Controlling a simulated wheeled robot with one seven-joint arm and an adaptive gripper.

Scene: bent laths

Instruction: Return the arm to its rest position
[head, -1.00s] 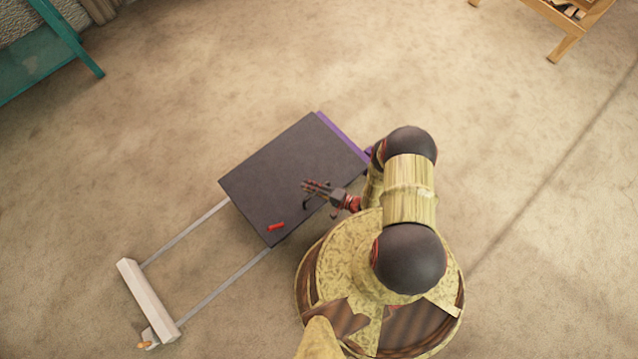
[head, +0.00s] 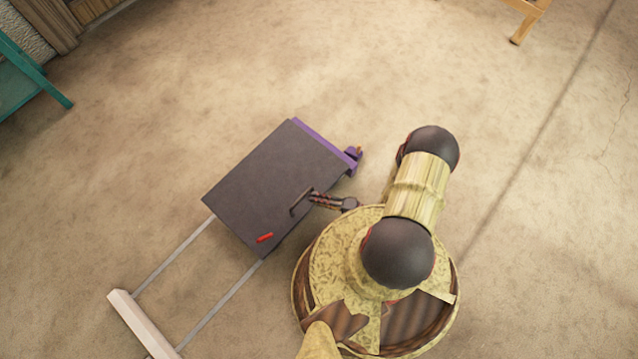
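My arm rises from my round base and bends over to the right of a dark flat-topped piece (head: 265,185). My gripper (head: 314,197) reaches out to the left, over or at the right edge of that dark top. A thin dark bracket-like shape (head: 300,203) shows right at the fingertips; I cannot tell whether it is part of the gripper or a separate thing, nor whether it touches. The fingers are too small to show whether they are open or shut.
A small red piece (head: 264,237) lies on the dark top. A purple strip (head: 320,143) runs along its far edge. Two grey rails (head: 220,303) lead to a pale bar (head: 140,325). A teal stand (head: 35,85) and a wooden leg (head: 525,25) are far off; open carpet lies between.

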